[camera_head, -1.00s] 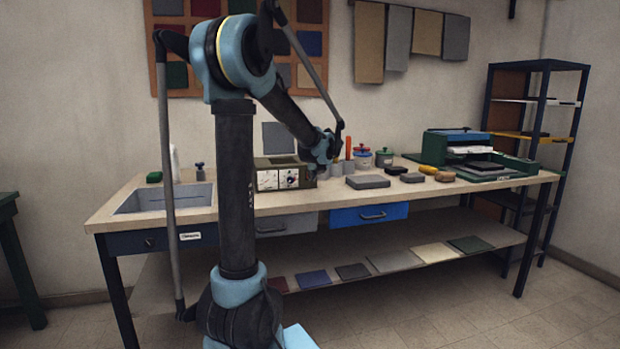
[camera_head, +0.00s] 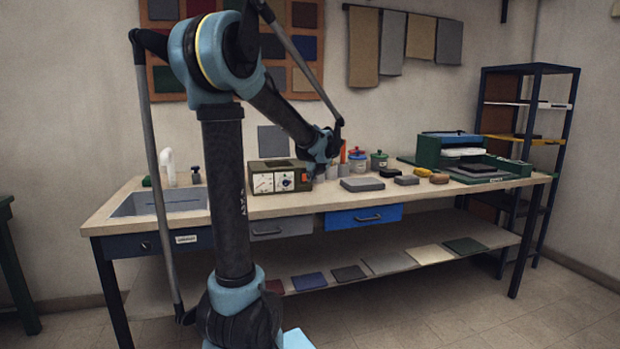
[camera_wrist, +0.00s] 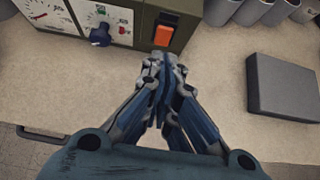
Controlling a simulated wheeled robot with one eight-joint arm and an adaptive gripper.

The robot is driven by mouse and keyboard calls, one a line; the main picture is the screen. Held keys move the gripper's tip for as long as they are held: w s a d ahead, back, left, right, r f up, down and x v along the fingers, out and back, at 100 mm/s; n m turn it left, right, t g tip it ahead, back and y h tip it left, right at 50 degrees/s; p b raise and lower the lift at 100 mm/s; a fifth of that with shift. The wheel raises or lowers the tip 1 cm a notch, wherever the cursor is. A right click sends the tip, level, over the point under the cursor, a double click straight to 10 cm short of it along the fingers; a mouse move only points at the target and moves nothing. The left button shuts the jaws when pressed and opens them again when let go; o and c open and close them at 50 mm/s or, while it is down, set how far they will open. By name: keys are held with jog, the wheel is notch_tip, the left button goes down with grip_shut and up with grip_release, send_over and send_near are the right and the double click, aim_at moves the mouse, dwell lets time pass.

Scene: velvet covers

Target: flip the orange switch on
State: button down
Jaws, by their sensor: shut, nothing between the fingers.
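The orange switch (camera_wrist: 163,35) is a rocker in a dark frame at the right end of the control box's front face in the wrist view. The control box (camera_head: 272,164) is olive with white dial panels and stands on the bench left of my gripper in the head view. My gripper (camera_wrist: 160,60) is shut and empty, its fingertips just below and in front of the switch in the wrist view. I cannot tell whether they touch it. In the head view the fingertips are too small to make out.
A blue knob (camera_wrist: 101,34) sits on the box left of the switch. A grey block (camera_wrist: 284,88) lies on the bench to the right. Several grey cylinders (camera_wrist: 248,10) stand behind it. The bench top (camera_wrist: 225,100) between box and block is clear.

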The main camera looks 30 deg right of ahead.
jog(key=s+a+r, duration=0.1)
jog(key=s+r, duration=0.3)
jog(key=r, duration=0.3)
jog(key=shift+s+a+r, duration=0.25)
jog(key=shift+s+r, duration=0.15)
jog(key=s+a+f+n+g+y, duration=0.1)
jog(key=a+f+n, duration=0.4)
jog(key=a, duration=0.5)
jog(key=s+a+f+n+g+y, duration=0.1)
jog(key=a+f+n, duration=0.1)
jog(key=a+n, duration=0.65)
jog(key=s+a+f+n+g+y, duration=0.15)
jog(key=a+f+n, duration=0.3)
jog(key=a, duration=0.75)
jog(key=s+a+f+n+g, duration=0.2)
jog(key=s+a+f+n, duration=0.5)
jog(key=s+n, duration=0.2)
jog(key=s+a+f+n+g, duration=0.2)
jog(key=s+a+f+n, duration=0.5)
jog(key=n, duration=0.5)
jog(key=shift+s+f+n+h, duration=0.3)
jog(key=shift+s+f+h, duration=0.15)
jog(key=shift+s+f, duration=0.45)
jog(key=shift+s+r, duration=0.15)
